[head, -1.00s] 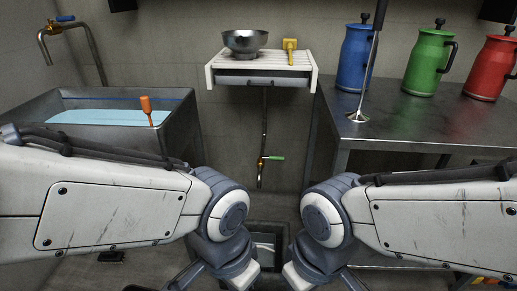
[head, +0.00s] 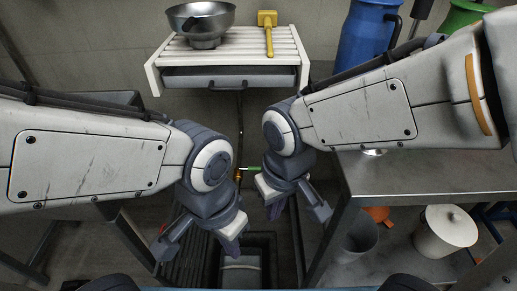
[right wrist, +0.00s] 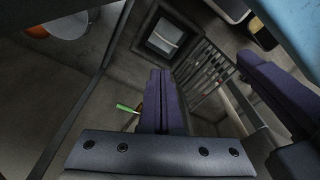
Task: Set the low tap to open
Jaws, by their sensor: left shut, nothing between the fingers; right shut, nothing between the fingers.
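The low tap (head: 238,175) is a small brass valve on a thin vertical pipe below the white slatted shelf. Its green lever (head: 254,168) points right, crosswise to the pipe. The right arm hides part of the lever's surroundings. The lever also shows in the right wrist view (right wrist: 127,107), left of my right gripper's fingers. My right gripper (head: 277,209) is shut and empty, pointing down just right of the lever, seemingly apart from it. My left gripper (head: 231,246) is shut and empty, lower and left of the tap; it also shows in the right wrist view (right wrist: 285,92).
The slatted shelf (head: 172,75) holds a steel bowl (head: 200,22) and a yellow mallet-like tool (head: 268,30). A steel table (head: 410,180) stands at right, with a white lidded pot (head: 448,228) beneath. A square floor pit (head: 262,245) lies below the tap.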

